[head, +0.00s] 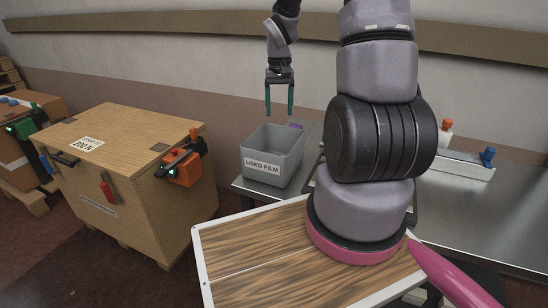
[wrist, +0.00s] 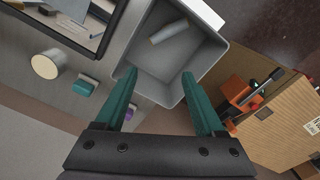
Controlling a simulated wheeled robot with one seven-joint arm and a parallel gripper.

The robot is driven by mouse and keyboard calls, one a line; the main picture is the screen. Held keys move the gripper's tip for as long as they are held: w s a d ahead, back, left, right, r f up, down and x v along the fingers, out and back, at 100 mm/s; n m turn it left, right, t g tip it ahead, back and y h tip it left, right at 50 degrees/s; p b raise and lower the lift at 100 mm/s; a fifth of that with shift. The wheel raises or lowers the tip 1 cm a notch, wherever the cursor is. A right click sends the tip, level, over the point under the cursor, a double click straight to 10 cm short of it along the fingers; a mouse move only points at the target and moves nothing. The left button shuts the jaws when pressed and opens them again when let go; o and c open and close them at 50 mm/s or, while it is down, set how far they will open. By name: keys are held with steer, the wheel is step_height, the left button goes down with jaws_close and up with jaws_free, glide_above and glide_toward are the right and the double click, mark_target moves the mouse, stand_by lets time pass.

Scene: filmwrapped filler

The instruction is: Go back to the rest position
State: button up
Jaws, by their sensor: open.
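My gripper (head: 280,100) hangs above the grey bin labelled "USED FILM" (head: 264,166), fingers pointing down and apart. In the wrist view, the teal fingertips of my gripper (wrist: 160,78) are spread with nothing between them. The open grey bin (wrist: 215,58) lies beneath and beyond the fingertips. A pale grey roll-shaped piece (wrist: 168,32) lies inside the bin. In the head view the inside of the bin is mostly hidden by its front wall. My arm's thick links cover the middle right of the head view.
A wooden crate (head: 120,150) with orange-and-black clamps (head: 183,168) stands left of the bin. A metal table (head: 470,215) extends to the right. In the wrist view, a cream round object (wrist: 48,64) and a teal block (wrist: 84,86) lie beside the bin. The wall stands behind.

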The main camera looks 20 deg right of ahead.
steer(key=shift+r, duration=0.8)
steer(key=s+a+r+t, duration=0.2)
steer(key=s+r, duration=0.1)
steer(key=r, duration=0.5)
steer(key=s+a+r+t, duration=0.1)
steer(key=s+r, duration=0.2)
steer(key=r, duration=0.4)
steer(key=s+a+r+t+y, duration=0.1)
steer(key=s+a+r+t, duration=0.1)
steer(key=s+r, duration=0.3)
steer(key=s+a+r+m+t+y, duration=0.1)
steer(key=s+a+r+t, duration=0.1)
steer(key=s+r, duration=0.3)
steer(key=s, duration=0.4)
steer(key=shift+a+r, duration=0.3)
steer(key=shift+r, duration=0.1)
